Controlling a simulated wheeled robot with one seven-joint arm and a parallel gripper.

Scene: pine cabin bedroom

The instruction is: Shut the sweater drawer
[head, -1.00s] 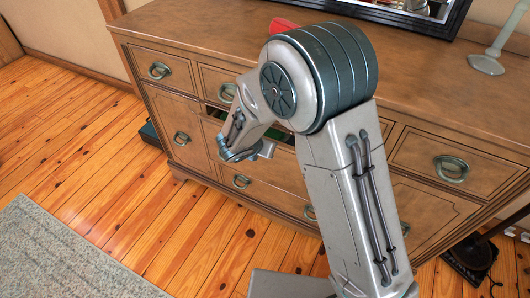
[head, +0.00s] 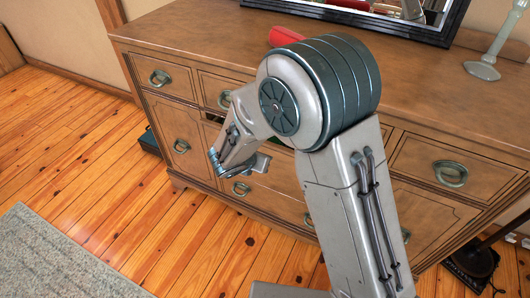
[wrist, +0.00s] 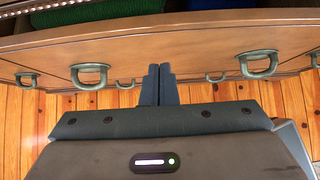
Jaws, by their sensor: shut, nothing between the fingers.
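The sweater drawer (wrist: 205,45) stands partly open in the wrist view, its wooden front crossing the picture with two ring handles. Inside, a green folded cloth (wrist: 100,11) and a bit of blue cloth (wrist: 214,4) show. My gripper (wrist: 159,72) is shut and empty, its fingertips close to the drawer front between the two handles. I cannot tell whether they touch it. In the head view, my gripper (head: 262,162) is low in front of the dresser's middle, and my arm hides most of the open drawer.
The wooden dresser (head: 410,95) has other drawers and side doors, which look shut. A red object (head: 285,37), a framed mirror (head: 385,22) and a pale glass stand (head: 485,68) are on top. Wood floor (head: 170,235) is clear at the left, beside a grey rug (head: 55,260).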

